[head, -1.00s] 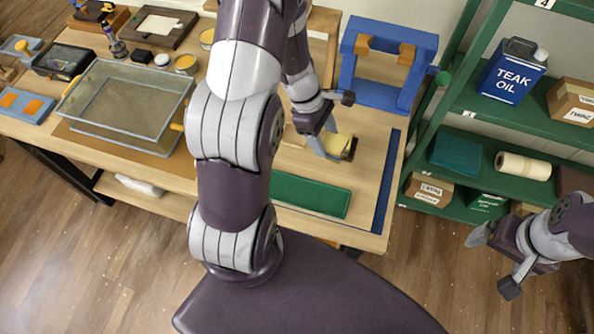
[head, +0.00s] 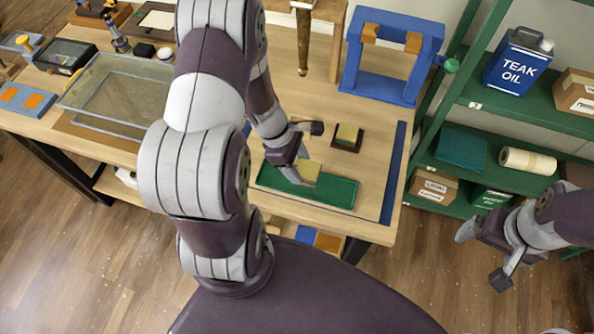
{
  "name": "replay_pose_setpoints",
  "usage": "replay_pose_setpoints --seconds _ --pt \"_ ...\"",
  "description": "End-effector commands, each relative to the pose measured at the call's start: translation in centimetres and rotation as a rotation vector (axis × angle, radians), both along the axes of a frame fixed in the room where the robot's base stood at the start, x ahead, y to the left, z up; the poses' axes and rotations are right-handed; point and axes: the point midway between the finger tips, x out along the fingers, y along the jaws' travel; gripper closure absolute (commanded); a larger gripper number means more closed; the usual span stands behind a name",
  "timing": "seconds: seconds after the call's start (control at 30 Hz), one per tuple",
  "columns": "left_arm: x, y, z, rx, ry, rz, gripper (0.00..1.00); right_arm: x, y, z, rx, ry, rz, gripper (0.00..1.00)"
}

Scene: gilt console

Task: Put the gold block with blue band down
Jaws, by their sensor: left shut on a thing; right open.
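My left gripper (head: 297,173) is shut on a gold block (head: 309,172), seen over the green tray (head: 335,191) at the front of the bench. I cannot tell whether the block touches the tray floor. Its blue band does not show; the fingers cover part of the block. My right gripper (head: 484,254) is open and empty, off to the right of the bench above the floor.
A dark square holder with a gold top (head: 347,136) stands just behind the green tray. A blue frame (head: 384,92) stands at the back right, and a blue strip (head: 393,172) runs along the bench's right edge. Green shelves (head: 508,118) stand to the right.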

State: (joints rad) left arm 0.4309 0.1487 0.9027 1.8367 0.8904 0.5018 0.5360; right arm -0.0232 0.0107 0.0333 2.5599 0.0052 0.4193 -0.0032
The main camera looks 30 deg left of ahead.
Motion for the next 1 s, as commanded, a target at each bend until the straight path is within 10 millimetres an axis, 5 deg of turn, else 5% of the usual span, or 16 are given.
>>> replay_pose_setpoints --seconds 0.23,0.63,0.67,0.7,1.0 --pt "-0.1 0.2 -4.0 -0.001 0.001 -0.002 0.72 0.0 0.0 -0.5 0.0 0.0 0.0 0.08" --pt "0.0 0.2 -4.7 0.0 0.001 -0.001 0.72 0.0 0.0 -0.9 0.0 0.0 0.0 0.08" --pt "0.0 0.2 -4.5 0.0 0.001 -0.001 0.32 0.0 0.0 -0.8 0.0 0.0 0.0 0.08" --pt "0.0 0.2 -4.5 0.0 0.001 -0.001 0.19 0.0 0.0 -0.7 0.0 0.0 0.0 0.08" --pt "0.0 0.2 -4.2 0.0 0.0 -0.001 0.16 0.0 0.0 -0.5 0.0 0.0 0.0 0.08"
